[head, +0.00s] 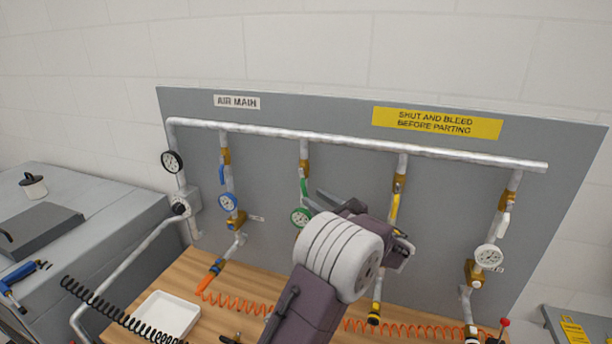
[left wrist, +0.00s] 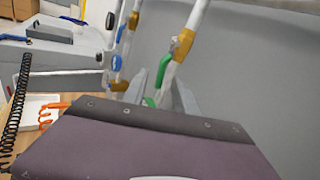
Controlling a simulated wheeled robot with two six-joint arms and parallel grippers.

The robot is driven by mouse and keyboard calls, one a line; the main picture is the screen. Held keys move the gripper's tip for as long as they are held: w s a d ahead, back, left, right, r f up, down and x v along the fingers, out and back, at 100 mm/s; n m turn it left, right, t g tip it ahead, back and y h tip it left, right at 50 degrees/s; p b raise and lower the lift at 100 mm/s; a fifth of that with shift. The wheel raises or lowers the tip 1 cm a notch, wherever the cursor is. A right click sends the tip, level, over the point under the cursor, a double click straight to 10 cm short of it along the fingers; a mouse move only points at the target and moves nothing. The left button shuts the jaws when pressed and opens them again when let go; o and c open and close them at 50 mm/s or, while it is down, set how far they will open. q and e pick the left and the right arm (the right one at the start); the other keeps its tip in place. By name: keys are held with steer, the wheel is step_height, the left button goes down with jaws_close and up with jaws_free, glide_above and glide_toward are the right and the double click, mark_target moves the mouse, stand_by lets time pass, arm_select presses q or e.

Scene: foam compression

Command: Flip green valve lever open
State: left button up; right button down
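The green valve lever (head: 304,187) points down along the second drop pipe from the left, below a brass valve body. A green-rimmed gauge (head: 300,217) sits just under it. My left gripper (head: 322,200) is right beside the lever, with its fingers reaching toward the pipe. In the left wrist view, the two fingers (left wrist: 161,92) stand apart, and the green lever (left wrist: 165,69) shows between and just beyond them. Whether a finger touches the lever cannot be told. The left wrist hides the lower part of this pipe in the head view. My right gripper is in neither view.
A blue lever (head: 222,175) stands to the left, and a yellow lever (head: 395,207) and a white lever (head: 505,224) to the right. A white tray (head: 171,315) and orange coiled hoses (head: 240,303) lie on the wooden bench. The grey panel (head: 270,160) is close behind the pipes.

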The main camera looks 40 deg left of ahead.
mark_target(303, 190)
arm_select(q)
steer(key=p+x, duration=0.1)
steer(key=x, duration=0.1)
steer(key=p+x, duration=0.1)
steer(key=x, duration=0.1)
steer(key=p+x, duration=0.2)
steer(key=x, duration=0.1)
steer(key=shift+w+d, duration=0.15)
steer(key=shift+w, duration=0.25)
steer(key=shift+a+f+p, duration=0.1)
steer(key=shift+a+p, duration=0.2)
steer(key=shift+a, duration=0.75)
steer(key=shift+s+a, duration=0.1)
steer(key=shift+a, duration=0.05)
steer(key=c, duration=0.4)
steer(key=shift+d, duration=0.25)
jaws_close()
